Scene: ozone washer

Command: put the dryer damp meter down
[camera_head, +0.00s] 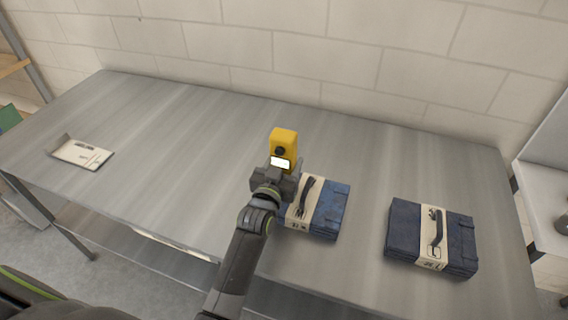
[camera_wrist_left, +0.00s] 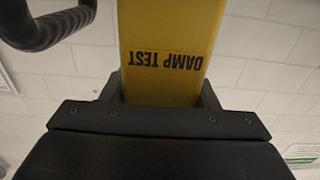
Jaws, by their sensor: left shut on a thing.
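The yellow dryer damp meter (camera_head: 284,139) is held above the metal table (camera_head: 190,130) in the head view. It has a dark round knob and a small white display. My left gripper (camera_head: 274,178) is shut on its lower part. In the left wrist view the meter (camera_wrist_left: 165,35) fills the space between the fingers of my left gripper (camera_wrist_left: 158,95), with "DAMP TEST" printed upside down on it. A black ribbed handle (camera_wrist_left: 60,28) shows at the upper left there. My right gripper is not in view.
A folded blue stack with a paper band (camera_head: 328,212) lies just right of my left gripper, partly hidden. A second banded blue stack (camera_head: 460,240) lies farther right. A white tray-like piece (camera_head: 82,153) lies at the left. The table's middle left is clear, with a block wall (camera_head: 300,50) behind.

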